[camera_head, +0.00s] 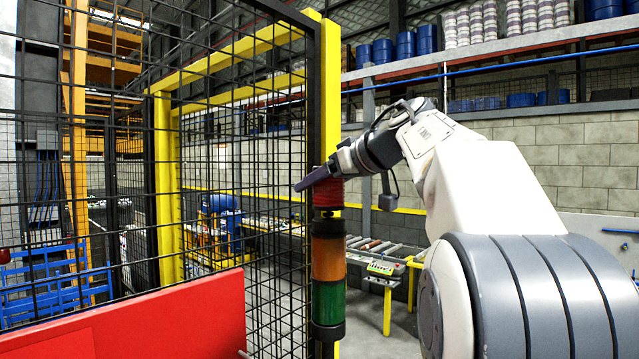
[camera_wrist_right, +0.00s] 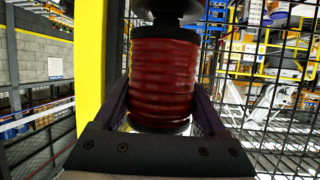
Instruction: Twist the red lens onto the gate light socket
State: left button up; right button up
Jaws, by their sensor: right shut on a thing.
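The red lens (camera_head: 328,193) is a short ribbed cylinder near the top of the stack light on the gate post. It also fills the middle of the right wrist view (camera_wrist_right: 164,78). My right gripper (camera_head: 312,180) is shut on it, one finger along each side. Below the lens is a narrow dark neck, then the dark top of the gate light socket (camera_head: 328,226) above an amber section (camera_head: 328,259) and a green section (camera_head: 328,302). Whether the lens touches the socket I cannot tell. My left gripper is not in view.
The black mesh gate (camera_head: 240,130) and the yellow post (camera_head: 331,100) stand close to the lens. A red panel (camera_head: 130,318) is at the lower left. A roller conveyor (camera_head: 385,255) lies behind, and shelves with blue drums (camera_head: 405,45) run along the wall.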

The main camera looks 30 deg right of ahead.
aim_at(340, 182)
jog(key=shift+f+b, duration=0.55)
jog(key=shift+f, duration=0.3)
jog(key=o, duration=1.4)
jog(key=shift+o, duration=0.2)
jog(key=b+v, duration=0.1)
jog(key=v, duration=0.8)
jog(key=shift+s+b, duration=0.2)
jog(key=shift+b, duration=0.2)
jog(key=shift+s+r, duration=0.25)
jog(key=shift+s, duration=0.25)
